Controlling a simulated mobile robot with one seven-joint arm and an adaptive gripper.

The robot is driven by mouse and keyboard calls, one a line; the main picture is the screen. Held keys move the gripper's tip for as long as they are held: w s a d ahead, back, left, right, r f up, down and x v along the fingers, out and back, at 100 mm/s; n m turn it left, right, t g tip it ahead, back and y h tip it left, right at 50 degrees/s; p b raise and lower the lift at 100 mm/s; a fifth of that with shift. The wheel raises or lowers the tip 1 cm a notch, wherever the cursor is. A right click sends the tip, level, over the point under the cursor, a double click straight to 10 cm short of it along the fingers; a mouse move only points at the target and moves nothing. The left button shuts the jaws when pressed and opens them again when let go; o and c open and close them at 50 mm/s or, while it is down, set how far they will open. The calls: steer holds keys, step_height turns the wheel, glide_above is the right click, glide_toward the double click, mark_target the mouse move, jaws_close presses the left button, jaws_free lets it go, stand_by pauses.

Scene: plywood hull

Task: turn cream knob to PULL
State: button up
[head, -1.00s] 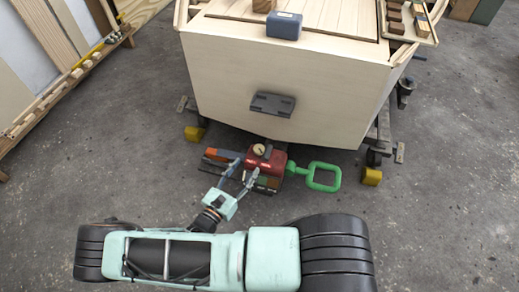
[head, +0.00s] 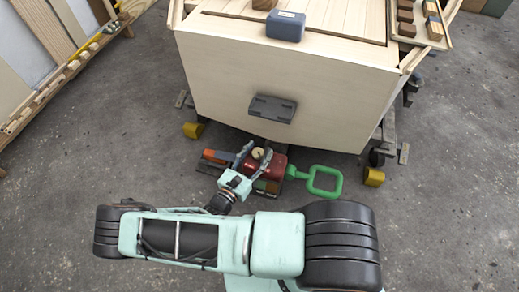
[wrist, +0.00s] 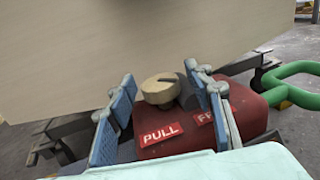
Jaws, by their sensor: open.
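The cream knob (wrist: 161,88) sits on top of a red housing (wrist: 184,132); in the head view the knob (head: 257,153) shows small on the red housing (head: 266,168). A red label reading PULL (wrist: 162,134) is on the housing's near face, left of a second label (wrist: 206,118) partly hidden by a finger. My gripper (wrist: 166,100) is open, its blue-padded fingers to the left and right of the knob. The right finger looks close to the knob; I cannot tell if it touches. In the head view my gripper (head: 254,158) reaches the housing from the near left.
A green handle (head: 322,181) sticks out to the right of the housing. The pale plywood hull (head: 290,85) stands right behind it, with a dark plate (head: 273,108) on its face. Yellow blocks (head: 374,177) lie near the stand's feet. The near floor is clear.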

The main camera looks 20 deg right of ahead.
steer(key=shift+c, duration=0.3)
steer(key=c, duration=1.1)
steer(key=shift+f+g+b, duration=0.1)
steer(key=shift+g+b, duration=0.2)
steer(key=shift+b, duration=0.05)
steer(key=shift+f+m+g+h+b, duration=0.1)
steer(key=shift+m+g+h+b, duration=0.5)
steer(key=shift+m+h+b, duration=0.1)
steer(key=m+g+h+b, duration=0.2)
steer(key=g, duration=0.1)
steer(key=m+g, duration=0.2)
steer(key=g, duration=0.1)
steer(key=m+g+h, duration=0.1)
steer(key=m+g, duration=0.2)
steer(key=shift+g+h+b, duration=0.3)
steer(key=shift+g+b, duration=0.05)
steer(key=shift+g, duration=0.05)
steer(key=shift+m+g+y, duration=0.2)
steer(key=shift+m+g, duration=0.75)
steer(key=shift+g, duration=0.6)
steer(key=shift+m+g+y, duration=0.2)
steer(key=shift+m+g, duration=0.75)
steer(key=shift+g, duration=0.6)
steer(key=shift+r+m+g, duration=0.2)
steer(key=shift+m+g, duration=0.2)
steer(key=shift+g, duration=0.2)
